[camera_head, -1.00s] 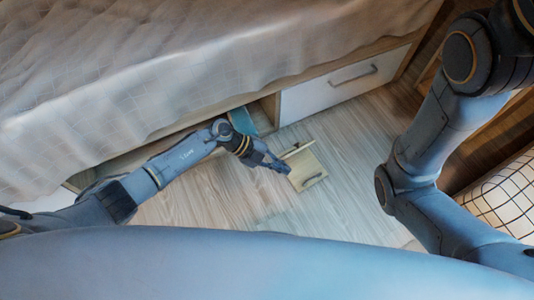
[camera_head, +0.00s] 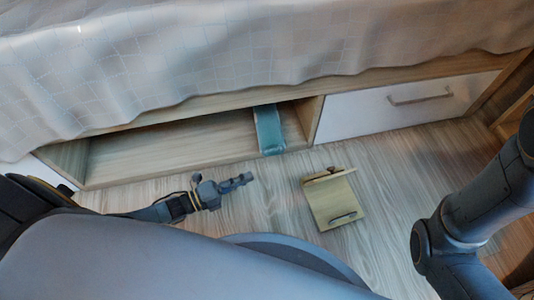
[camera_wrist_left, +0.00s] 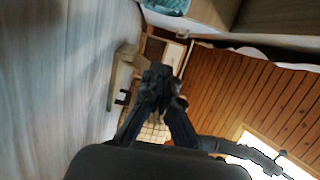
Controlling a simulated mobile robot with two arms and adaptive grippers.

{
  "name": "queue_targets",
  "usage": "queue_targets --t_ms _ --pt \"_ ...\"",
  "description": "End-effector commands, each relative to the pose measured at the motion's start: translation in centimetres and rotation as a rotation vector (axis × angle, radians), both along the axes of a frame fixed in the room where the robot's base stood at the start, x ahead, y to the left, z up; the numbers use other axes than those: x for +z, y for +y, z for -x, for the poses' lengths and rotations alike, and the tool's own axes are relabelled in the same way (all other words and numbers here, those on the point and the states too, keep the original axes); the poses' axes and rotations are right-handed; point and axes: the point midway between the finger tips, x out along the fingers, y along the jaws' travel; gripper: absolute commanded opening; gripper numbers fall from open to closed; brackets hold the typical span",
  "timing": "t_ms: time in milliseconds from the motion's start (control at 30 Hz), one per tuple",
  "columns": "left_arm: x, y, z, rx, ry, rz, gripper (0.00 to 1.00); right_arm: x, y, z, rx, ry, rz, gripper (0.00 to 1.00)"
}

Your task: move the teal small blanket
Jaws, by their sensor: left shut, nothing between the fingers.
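The teal small blanket (camera_head: 269,130) lies folded in the open compartment under the bed, near its right end, and reaches to the front edge. A bit of teal, likely the same blanket (camera_wrist_left: 168,6), shows at the top of the left wrist view. My left gripper (camera_head: 246,179) is above the floor in front of the compartment, below and left of the blanket and apart from it. Its fingers are shut and empty; they also show in the left wrist view (camera_wrist_left: 157,76). My right arm is at the right of the head view, but its gripper is out of view.
A small wooden stand (camera_head: 332,200) with a dark handle is on the floor to the right of my left gripper. A white drawer (camera_head: 400,108) is shut, right of the open compartment (camera_head: 165,148). The bed cover (camera_head: 230,45) hangs above. Floor around the stand is clear.

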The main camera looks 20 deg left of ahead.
Motion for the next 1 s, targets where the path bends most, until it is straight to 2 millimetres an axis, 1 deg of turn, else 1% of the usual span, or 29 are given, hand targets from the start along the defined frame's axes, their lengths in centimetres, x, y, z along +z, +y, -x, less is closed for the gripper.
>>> queue_targets --t_ms 167,533,600,733,833,1000 --pt "-0.2 -1.5 -1.7 0.0 -0.006 0.001 0.0 -1.3 0.0 0.0 0.0 0.0 0.0 0.4" --pt "-0.4 -6.9 -7.6 -0.003 -0.006 0.003 0.0 -5.8 0.0 0.0 0.0 0.0 0.0 0.4" --pt "-0.5 -5.8 -8.5 -0.001 -0.007 -0.005 0.0 -6.8 0.0 0.0 0.0 0.0 0.001 0.4" --pt "-0.3 -5.0 -9.7 -0.002 -0.004 -0.003 0.0 -7.9 0.0 0.0 0.0 -0.001 0.001 0.4" --pt "-0.1 -4.5 -10.3 -0.001 -0.003 -0.001 0.0 -8.3 0.0 0.1 0.0 -0.001 0.001 0.4" --pt "0.1 -4.3 -10.6 -0.001 -0.001 0.0 0.0 -8.5 0.0 0.1 0.0 -0.001 0.001 0.4"
